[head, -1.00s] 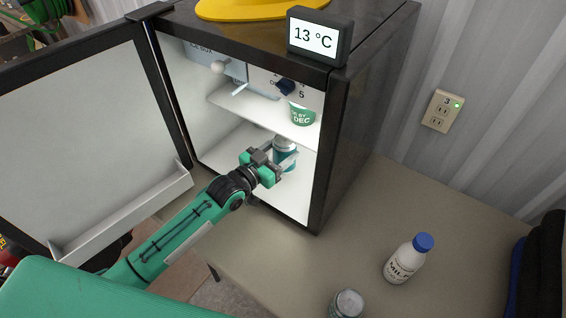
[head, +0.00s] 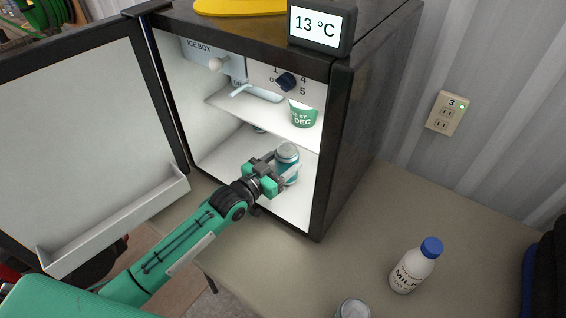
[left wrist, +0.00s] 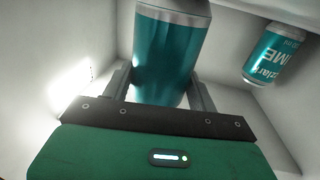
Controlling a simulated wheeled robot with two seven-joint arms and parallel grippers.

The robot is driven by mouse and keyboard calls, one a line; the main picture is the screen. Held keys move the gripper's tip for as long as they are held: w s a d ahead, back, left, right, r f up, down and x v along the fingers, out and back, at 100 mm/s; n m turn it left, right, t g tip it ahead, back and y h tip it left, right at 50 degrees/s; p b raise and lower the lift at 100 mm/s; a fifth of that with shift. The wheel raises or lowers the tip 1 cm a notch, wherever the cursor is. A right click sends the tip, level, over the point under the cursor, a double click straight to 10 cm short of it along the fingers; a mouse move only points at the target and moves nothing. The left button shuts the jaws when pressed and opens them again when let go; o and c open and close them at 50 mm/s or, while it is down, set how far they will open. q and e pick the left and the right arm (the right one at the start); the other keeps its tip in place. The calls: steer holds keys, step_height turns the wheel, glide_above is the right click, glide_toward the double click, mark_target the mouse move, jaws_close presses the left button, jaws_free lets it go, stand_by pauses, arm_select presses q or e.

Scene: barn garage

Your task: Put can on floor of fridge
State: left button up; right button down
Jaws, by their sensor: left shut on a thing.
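A teal can with a silver top (head: 288,158) is inside the open fridge (head: 341,140), low over or on the fridge floor (head: 296,208); I cannot tell if it touches. My left gripper (head: 274,176) is shut on this can and holds it about upright. In the left wrist view the can (left wrist: 170,50) sits between the two fingers (left wrist: 160,90). A second teal can (left wrist: 275,55) stands further inside the fridge in the left wrist view. My right gripper is not in view.
A green and white cup (head: 303,115) stands on the fridge shelf (head: 250,110). The fridge door (head: 85,130) is open to the left. A milk bottle (head: 415,267) and another can (head: 352,308) stand on the table (head: 300,275).

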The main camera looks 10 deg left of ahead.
arm_select(q)
steer(key=shift+f, duration=0.15)
steer(key=o, duration=1.3)
